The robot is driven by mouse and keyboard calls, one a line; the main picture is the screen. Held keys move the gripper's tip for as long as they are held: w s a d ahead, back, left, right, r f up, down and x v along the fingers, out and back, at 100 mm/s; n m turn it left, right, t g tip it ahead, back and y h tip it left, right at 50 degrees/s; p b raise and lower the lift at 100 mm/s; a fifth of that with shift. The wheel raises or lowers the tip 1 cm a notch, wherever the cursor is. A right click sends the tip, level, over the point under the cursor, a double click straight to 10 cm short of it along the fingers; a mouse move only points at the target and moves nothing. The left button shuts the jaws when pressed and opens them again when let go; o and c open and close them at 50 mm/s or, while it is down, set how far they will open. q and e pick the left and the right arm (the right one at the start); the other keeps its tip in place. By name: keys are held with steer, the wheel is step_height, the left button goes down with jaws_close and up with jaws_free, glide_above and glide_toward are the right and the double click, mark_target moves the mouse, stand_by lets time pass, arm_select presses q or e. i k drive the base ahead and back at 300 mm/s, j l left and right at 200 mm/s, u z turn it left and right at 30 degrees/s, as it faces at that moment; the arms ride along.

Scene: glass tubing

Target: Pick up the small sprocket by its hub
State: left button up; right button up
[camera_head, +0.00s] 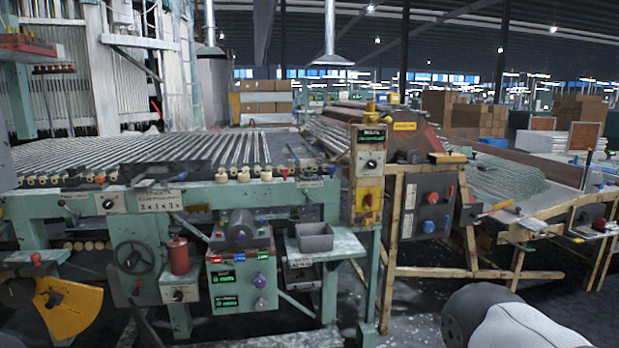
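I cannot make out a small sprocket or its hub anywhere in the head view. A grey open bin (314,238) sits on a small shelf at the front of the green machine, and its inside is too dark and small to read. Neither of my grippers is in view. Only a white and dark grey rounded part of my own body shows at the bottom right.
The green machine (160,200) carries glass tubes (200,150) across its top. A yellow guard (67,305) juts out at the lower left. A control box (240,282) hangs in front. A yellow-framed machine (430,215) stands right. Open floor (400,315) lies between it and me.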

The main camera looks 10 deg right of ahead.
mark_target(308, 174)
steer(key=i+l+u, duration=0.1)
steer(key=i+l, duration=0.2)
steer(key=i+l+u, duration=0.15)
steer(key=l, duration=0.3)
steer(key=i+l+u, duration=0.1)
steer(key=i+l, duration=0.25)
